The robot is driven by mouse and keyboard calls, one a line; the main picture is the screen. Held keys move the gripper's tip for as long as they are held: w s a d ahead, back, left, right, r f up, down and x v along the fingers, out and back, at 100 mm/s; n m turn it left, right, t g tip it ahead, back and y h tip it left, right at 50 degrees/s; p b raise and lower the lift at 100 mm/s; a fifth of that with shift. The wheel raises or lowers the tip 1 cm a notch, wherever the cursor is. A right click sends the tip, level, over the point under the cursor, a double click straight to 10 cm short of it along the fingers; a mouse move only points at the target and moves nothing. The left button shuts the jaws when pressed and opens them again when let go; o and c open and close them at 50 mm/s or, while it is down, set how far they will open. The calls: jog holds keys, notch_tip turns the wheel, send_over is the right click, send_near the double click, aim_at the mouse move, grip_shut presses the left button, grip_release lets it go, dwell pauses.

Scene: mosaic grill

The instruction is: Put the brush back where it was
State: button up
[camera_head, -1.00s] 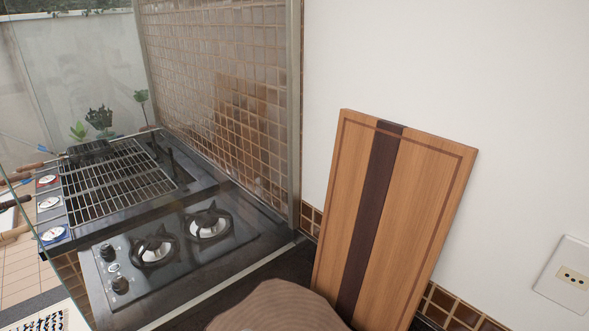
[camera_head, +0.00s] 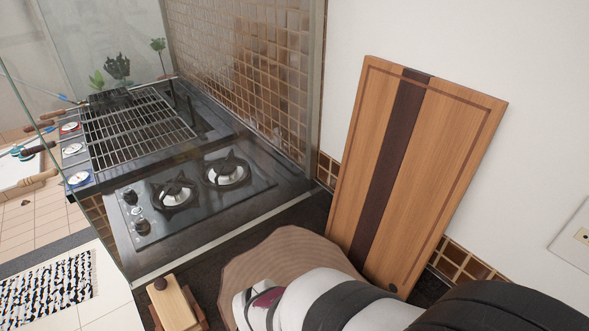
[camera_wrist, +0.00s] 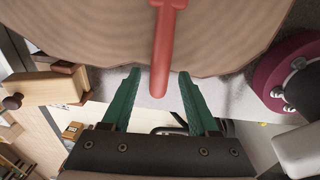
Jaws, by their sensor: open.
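A red handle (camera_wrist: 162,50), which may be the brush's, shows in the wrist view over a round, ribbed wooden board (camera_wrist: 90,30). Its upper end runs out of the picture, so I see no bristles. My gripper (camera_wrist: 158,75) is open. Its two green fingers appear on either side of the handle's rounded end, with gaps on both sides. I cannot tell how far above or below the fingers the handle is. In the head view the round board (camera_head: 262,262) is on the dark counter, partly behind my arm. The handle and gripper are hidden there.
A rectangular striped cutting board (camera_head: 425,165) leans against the white wall. A small wooden box (camera_head: 172,305) with a dark knob is left of the round board. The stove (camera_head: 195,200) and grill (camera_head: 135,125) lie beyond, with a glass pane at the left.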

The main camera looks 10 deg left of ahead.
notch_tip(320, 180, up, 11)
jog(key=d, duration=0.1)
jog(key=s+d+m, duration=0.3)
jog(key=d+m, duration=0.4)
jog(key=m, duration=0.9)
jog(key=s+d+m, duration=0.4)
jog(key=d+m, duration=0.3)
jog(key=m, duration=0.9)
jog(key=shift+s+d+r+m+y, duration=0.25)
jog(key=shift+d+m+y, duration=0.05)
jog(key=shift+y, duration=0.1)
